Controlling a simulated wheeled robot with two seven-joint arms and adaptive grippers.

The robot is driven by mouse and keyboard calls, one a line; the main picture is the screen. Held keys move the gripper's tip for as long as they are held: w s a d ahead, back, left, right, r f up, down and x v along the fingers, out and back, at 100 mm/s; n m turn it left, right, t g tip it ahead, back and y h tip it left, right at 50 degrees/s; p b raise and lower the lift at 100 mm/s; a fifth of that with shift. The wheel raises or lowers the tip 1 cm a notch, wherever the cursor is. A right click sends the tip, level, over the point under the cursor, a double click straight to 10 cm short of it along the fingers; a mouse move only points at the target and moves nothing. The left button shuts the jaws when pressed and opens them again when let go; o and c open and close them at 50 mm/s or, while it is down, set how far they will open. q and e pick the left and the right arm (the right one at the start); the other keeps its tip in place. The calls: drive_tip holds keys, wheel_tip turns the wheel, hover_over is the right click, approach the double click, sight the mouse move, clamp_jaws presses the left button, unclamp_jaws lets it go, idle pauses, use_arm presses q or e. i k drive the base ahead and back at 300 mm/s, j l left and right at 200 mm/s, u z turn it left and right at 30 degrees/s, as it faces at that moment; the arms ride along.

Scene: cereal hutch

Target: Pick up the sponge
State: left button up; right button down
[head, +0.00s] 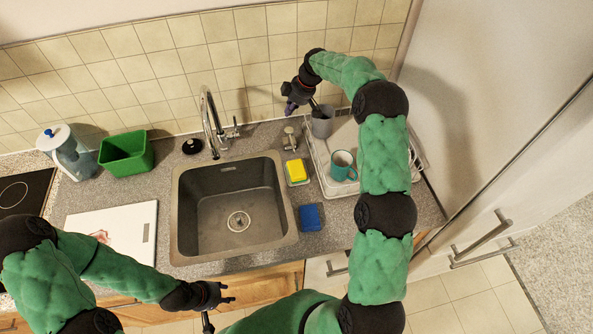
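A yellow sponge (297,170) lies in a small pale dish on the counter, between the sink and the dish rack. A flat blue item (309,217), perhaps a second sponge or a cloth, lies nearer the front edge, right of the sink. My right gripper (301,107) is over the back of the counter near the tiled wall, behind the yellow sponge and apart from it. Its fingers look spread, with no clear object between them. My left gripper (229,292) is in front of the counter edge, below the sink; its fingers look apart and empty.
The sink (186,225) with its tall faucet (209,125) fills the middle. The dish rack (323,176) holds a teal mug (342,165) and a grey cup (321,122). A soap dispenser (290,139) stands behind the sponge. A green tub (126,153), pitcher (70,155) and white board (112,221) are left.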

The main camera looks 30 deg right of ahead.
sight(295, 168)
drive_tip(key=k, duration=1.5)
